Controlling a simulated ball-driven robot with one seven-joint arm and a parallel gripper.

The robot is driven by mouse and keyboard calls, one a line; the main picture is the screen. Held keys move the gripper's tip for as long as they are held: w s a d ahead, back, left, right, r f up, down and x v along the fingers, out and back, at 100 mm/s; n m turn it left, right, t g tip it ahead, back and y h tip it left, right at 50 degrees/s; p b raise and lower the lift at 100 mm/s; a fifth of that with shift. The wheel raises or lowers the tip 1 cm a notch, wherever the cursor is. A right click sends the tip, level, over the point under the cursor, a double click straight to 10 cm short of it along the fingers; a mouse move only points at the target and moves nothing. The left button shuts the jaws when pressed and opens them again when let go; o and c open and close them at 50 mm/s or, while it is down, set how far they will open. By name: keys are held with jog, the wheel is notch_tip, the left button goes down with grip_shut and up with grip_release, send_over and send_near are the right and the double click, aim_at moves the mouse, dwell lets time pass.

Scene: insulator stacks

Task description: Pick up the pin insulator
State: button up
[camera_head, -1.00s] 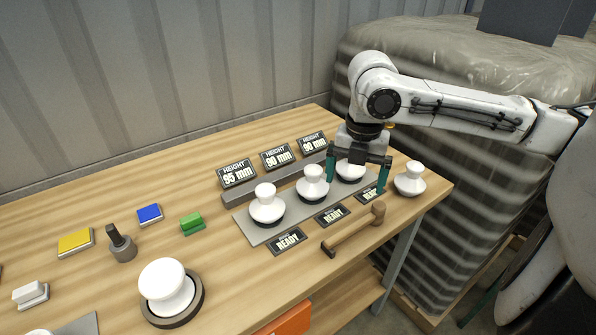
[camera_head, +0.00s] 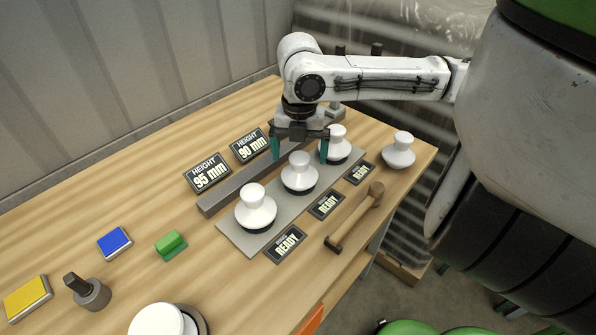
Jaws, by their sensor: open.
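Three white insulators stand upright in a row on a grey plate (camera_head: 243,241): a near one (camera_head: 255,208), a middle one (camera_head: 299,175) and a far one (camera_head: 336,146). Another white insulator (camera_head: 398,151) stands alone on the wooden table to the right. A larger white one (camera_head: 160,322) is cut off by the bottom edge. The frames do not mark which is the pin insulator. My gripper (camera_head: 300,155) is open and empty, pointing down. Its teal fingers appear to either side of the middle insulator's top; I cannot tell whether they are around it or behind it.
A grey rail (camera_head: 238,189) with height signs (camera_head: 208,173) runs behind the plate. A green block (camera_head: 171,244), blue block (camera_head: 115,242), yellow block (camera_head: 27,299) and dark tool (camera_head: 88,291) are at left.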

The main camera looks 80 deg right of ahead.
aim_at(299, 168)
jog(key=shift+a+f, duration=0.1)
jog(key=shift+f, duration=2.65)
jog(key=shift+r, duration=0.1)
jog(key=c, duration=1.2)
